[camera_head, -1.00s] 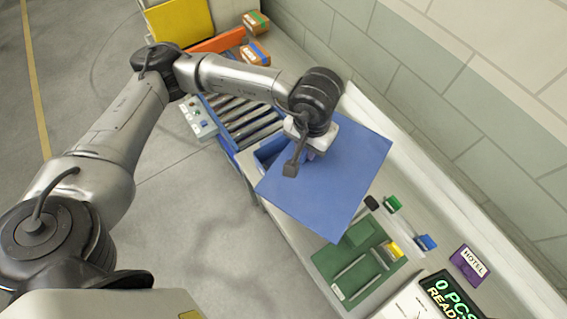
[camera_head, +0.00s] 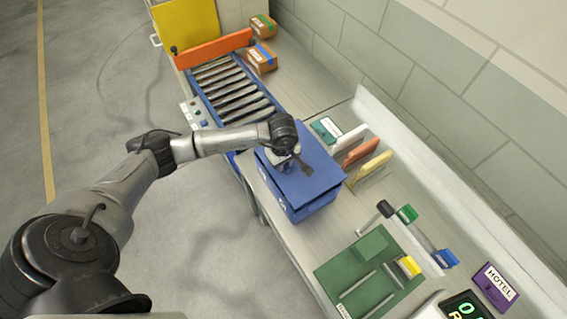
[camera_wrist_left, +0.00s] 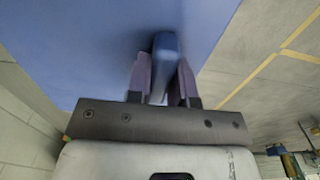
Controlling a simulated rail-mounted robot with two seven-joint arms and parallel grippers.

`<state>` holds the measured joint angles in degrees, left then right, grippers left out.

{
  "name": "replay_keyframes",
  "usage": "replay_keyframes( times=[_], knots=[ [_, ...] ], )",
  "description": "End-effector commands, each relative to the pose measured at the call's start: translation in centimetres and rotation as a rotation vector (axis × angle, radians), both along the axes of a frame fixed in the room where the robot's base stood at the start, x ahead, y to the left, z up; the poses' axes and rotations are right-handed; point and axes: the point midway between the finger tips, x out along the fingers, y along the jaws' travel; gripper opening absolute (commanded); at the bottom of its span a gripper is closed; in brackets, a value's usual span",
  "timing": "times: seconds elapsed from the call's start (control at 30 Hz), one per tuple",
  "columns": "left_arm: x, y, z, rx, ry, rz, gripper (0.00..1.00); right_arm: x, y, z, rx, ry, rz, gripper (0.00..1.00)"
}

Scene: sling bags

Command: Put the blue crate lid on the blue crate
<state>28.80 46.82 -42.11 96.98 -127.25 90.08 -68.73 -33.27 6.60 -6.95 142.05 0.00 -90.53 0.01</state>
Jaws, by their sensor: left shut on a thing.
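The blue crate lid (camera_head: 318,172) is a flat blue panel. In the head view it lies over the top of the blue crate (camera_head: 312,208), covering its opening. The crate's front walls show below the lid's edge. I cannot tell whether the lid touches the rim all round. My left gripper (camera_head: 286,162) is above the lid, shut on its handle. In the left wrist view the gripper's fingers (camera_wrist_left: 163,82) pinch the blue handle (camera_wrist_left: 164,58), with the lid's surface (camera_wrist_left: 85,40) filling the upper left. My right gripper is not in view.
A roller conveyor (camera_head: 232,92) adjoins the crate at the upper left. Upright coloured boards (camera_head: 362,152) stand right of the crate. A green tray (camera_head: 366,275) lies in front. Boxes (camera_head: 262,58) stand at the back. A wall closes off the right.

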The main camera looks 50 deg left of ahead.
Motion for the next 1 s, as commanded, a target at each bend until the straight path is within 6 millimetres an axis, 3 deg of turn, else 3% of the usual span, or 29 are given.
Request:
replay_keyframes(
  times=[0.6, 1.0],
  knots=[
    [0.0, 0.0, -3.4, -0.001, 0.000, 0.000, 0.00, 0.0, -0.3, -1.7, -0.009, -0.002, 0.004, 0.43],
    [0.0, 0.0, -3.7, -0.001, 0.000, 0.000, 0.00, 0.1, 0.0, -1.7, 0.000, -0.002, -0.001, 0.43]
  ],
)
